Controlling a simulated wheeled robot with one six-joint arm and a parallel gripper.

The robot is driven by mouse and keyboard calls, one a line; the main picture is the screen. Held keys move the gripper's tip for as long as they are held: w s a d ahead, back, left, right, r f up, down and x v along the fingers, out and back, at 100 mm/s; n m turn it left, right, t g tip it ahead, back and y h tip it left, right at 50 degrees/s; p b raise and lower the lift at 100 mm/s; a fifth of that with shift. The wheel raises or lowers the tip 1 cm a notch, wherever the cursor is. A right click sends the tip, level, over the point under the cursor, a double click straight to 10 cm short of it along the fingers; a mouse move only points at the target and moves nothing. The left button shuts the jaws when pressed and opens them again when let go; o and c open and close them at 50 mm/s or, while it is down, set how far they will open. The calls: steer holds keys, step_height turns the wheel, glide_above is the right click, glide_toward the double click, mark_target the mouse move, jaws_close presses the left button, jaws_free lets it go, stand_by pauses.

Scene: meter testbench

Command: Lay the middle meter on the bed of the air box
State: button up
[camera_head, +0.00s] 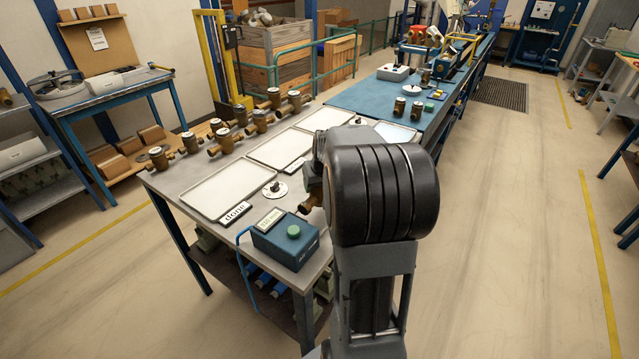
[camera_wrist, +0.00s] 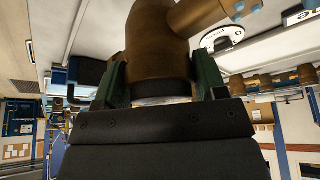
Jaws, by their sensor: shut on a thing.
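My gripper (camera_wrist: 161,82) is shut on a brass meter (camera_wrist: 158,40), with a green finger on each side of its body in the wrist view. In the head view my arm hides the gripper and most of this meter; only a brass end (camera_head: 312,198) shows left of the arm, above the table's near end. The frames do not show which place in the row the held meter came from. A teal box with a green button (camera_head: 285,242), which looks like the air box, sits at the table's near corner. I cannot make out its bed.
Several brass meters (camera_head: 260,121) stand along the table's left edge. White trays (camera_head: 228,186) lie in a row, with a "done" sign (camera_head: 236,212) by the nearest. A round white disc with a dark centre (camera_head: 275,189) sits between tray and box.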

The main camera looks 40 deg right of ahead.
steer(key=shift+f, duration=0.15)
stand_by(0.5)
steer(key=shift+f+b, duration=0.35)
steer(key=shift+b, duration=0.15)
steer(key=shift+f+b, duration=0.4)
steer(key=shift+f, duration=0.05)
stand_by(0.3)
steer(key=shift+f+b, duration=0.35)
steer(key=shift+f, duration=0.05)
steer(key=shift+f, duration=0.2)
steer(key=o, duration=1.6)
steer(key=shift+f, duration=0.1)
